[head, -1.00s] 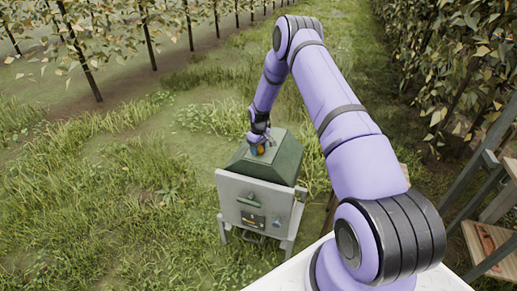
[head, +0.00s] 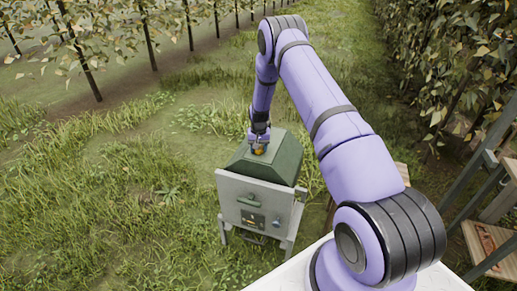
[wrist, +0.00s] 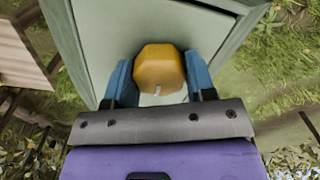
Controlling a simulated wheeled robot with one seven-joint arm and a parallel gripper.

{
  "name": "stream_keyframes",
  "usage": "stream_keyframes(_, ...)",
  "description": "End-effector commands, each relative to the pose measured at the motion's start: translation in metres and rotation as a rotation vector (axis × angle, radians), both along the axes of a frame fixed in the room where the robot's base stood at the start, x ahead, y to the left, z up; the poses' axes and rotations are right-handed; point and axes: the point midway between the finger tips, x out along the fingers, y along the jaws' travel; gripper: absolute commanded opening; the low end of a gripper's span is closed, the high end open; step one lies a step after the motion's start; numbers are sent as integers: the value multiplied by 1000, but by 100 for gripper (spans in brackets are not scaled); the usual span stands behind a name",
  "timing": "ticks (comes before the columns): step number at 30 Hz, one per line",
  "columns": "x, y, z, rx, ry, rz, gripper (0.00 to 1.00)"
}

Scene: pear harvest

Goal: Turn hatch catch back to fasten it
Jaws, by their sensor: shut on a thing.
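The hatch catch (wrist: 160,68) is a yellow-orange, many-sided knob with a small pale mark near its lower edge in the wrist view. It sits on the pale green top of the hatch box (wrist: 108,28). My gripper (wrist: 160,82) has its blue fingers on both sides of the catch, shut on it. The catch's underside is hidden.
The grey stand's front panel (head: 232,190) carries a green handle (head: 248,200), a dark plate and a small blue-grey part. Grass lies around it. A wooden stepped frame (head: 490,240) stands at the right, and rows of trees run along both sides.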

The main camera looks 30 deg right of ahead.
Motion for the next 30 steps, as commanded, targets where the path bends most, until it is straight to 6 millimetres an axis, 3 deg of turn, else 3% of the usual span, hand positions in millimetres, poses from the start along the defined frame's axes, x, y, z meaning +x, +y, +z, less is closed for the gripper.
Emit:
stream_keyframes(18, 0, 0, 0, 0, 0, -38, 27)
stream_keyframes(19, 0, 0, 0, 0, 0, -38, 57)
stream_keyframes(21, 0, 0, 0, 0, 0, -38, 73)
stream_keyframes(30, 0, 0, 1, 0, 0, -37, 76)
